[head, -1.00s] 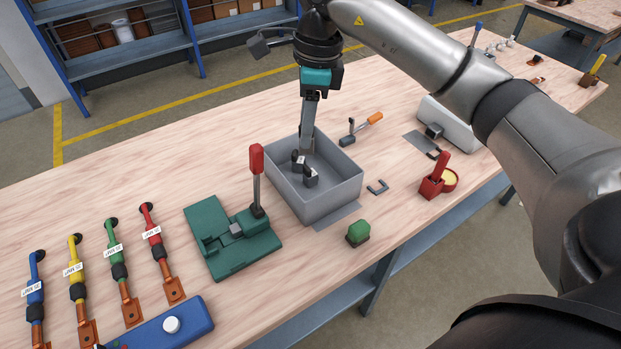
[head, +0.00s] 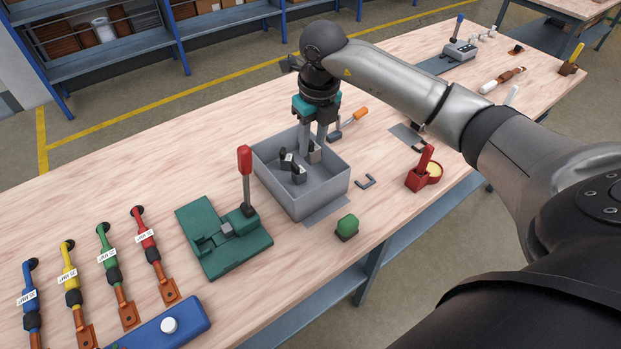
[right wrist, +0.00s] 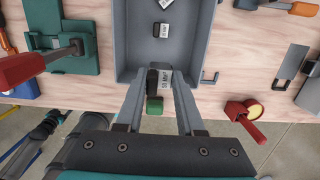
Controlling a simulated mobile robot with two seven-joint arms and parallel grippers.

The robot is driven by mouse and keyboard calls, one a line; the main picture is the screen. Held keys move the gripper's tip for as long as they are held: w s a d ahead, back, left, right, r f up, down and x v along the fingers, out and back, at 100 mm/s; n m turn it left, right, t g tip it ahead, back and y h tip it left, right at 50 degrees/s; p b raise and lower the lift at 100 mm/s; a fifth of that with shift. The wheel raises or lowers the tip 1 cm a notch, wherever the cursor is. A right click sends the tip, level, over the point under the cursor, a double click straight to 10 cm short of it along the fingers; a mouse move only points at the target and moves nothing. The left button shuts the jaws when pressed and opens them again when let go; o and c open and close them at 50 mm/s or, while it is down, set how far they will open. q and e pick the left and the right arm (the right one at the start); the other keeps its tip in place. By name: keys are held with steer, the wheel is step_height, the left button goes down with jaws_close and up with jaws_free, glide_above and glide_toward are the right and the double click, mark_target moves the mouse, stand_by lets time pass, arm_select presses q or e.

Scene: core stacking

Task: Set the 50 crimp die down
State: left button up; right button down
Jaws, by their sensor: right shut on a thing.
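The grey bin (head: 333,192) stands on the wooden bench; its inner floor and walls also show in the right wrist view (right wrist: 126,40). My right gripper (head: 314,150) points down into the bin at its far side. In the right wrist view the gripper (right wrist: 160,80) is shut on a small dark and grey crimp die (right wrist: 164,78) with a white label, too small to read surely. I cannot tell whether the die touches the bin floor. Two other labelled dies (head: 298,174) (head: 286,160) lie in the bin beside it. My left gripper is not in view.
A green crimping base with a red-handled lever (head: 245,160) stands left of the bin. Coloured cables (head: 147,240) lie at front left.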

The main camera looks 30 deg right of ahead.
step_height(320, 180, down, 12)
steer(key=shift+r+b, duration=0.1)
steer(key=shift+b, duration=0.25)
steer(key=c, duration=0.5)
jaws_free()
steer(key=r, duration=0.4)
steer(key=s+r, duration=0.1)
steer(key=r, duration=0.3)
steer(key=r+p, duration=0.1)
steer(key=r, duration=0.3)
steer(key=shift+s, duration=0.2)
